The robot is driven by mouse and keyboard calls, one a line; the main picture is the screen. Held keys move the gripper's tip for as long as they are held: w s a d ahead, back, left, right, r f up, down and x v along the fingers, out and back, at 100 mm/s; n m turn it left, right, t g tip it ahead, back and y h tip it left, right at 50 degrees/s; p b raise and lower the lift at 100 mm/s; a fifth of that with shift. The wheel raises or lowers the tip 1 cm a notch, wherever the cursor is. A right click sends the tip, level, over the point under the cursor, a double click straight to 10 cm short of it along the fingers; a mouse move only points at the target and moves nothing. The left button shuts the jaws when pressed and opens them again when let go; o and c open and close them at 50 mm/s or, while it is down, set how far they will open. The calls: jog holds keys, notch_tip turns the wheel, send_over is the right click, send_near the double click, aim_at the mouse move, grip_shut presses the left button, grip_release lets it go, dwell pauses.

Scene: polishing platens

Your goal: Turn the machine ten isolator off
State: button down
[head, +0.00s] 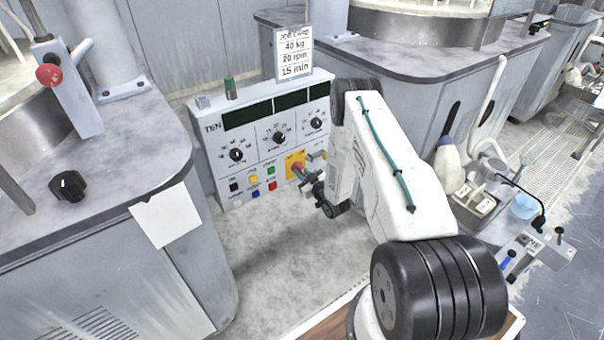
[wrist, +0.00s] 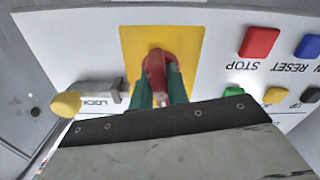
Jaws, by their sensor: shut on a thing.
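The machine ten panel (head: 262,130), marked TEN, stands upright on the grey deck. Its isolator is a red handle (wrist: 157,60) on a yellow plate (wrist: 133,45); in the head view the yellow plate (head: 292,158) is partly hidden by my wrist. My gripper (wrist: 160,80) has its green fingers shut on the red handle, one on each side. It reaches the panel from the front right in the head view. The wrist view shows the panel upside down, and the handle's on or off marks are not readable.
A red STOP button (wrist: 259,41), a blue RESET button (wrist: 307,46) and a green button (wrist: 233,91) sit close to the fingers. A grey latch (wrist: 116,91) is beside the plate. A job card (head: 293,53) stands above the panel. Grey machines flank it.

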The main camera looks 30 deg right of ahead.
jog(key=n, duration=0.6)
dwell(0.6)
jog(key=c, duration=1.4)
grip_release()
jog(key=shift+o, duration=0.2)
jog(key=s, duration=0.7)
jog(key=shift+s+d, duration=0.2)
jog(key=shift+s, duration=0.2)
